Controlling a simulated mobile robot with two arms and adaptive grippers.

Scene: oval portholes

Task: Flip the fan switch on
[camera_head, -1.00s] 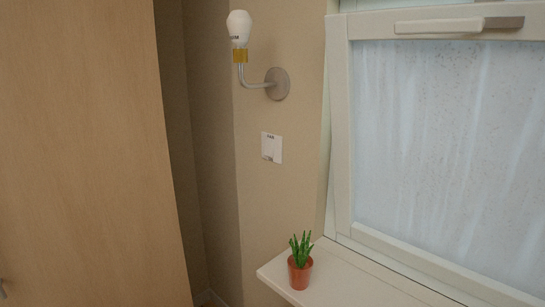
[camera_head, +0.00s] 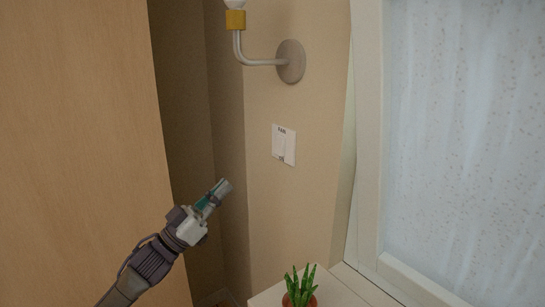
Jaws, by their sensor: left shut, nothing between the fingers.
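The fan switch (camera_head: 283,146) is a small white wall plate with the word FAN at its top, on the beige wall below the lamp. Which way its rocker is tipped is too small to tell. My left gripper (camera_head: 224,187) is shut and empty. It shows to the left of the switch and lower in the picture, apart from it, with its tips pointing up and to the right. My right gripper is not in view.
A wall lamp (camera_head: 290,62) is mounted above the switch. A potted plant (camera_head: 300,288) stands on a white sill (camera_head: 335,290) below. A frosted window (camera_head: 465,150) is at the right, and a wooden panel (camera_head: 75,120) fills the left. The wall around the switch is clear.

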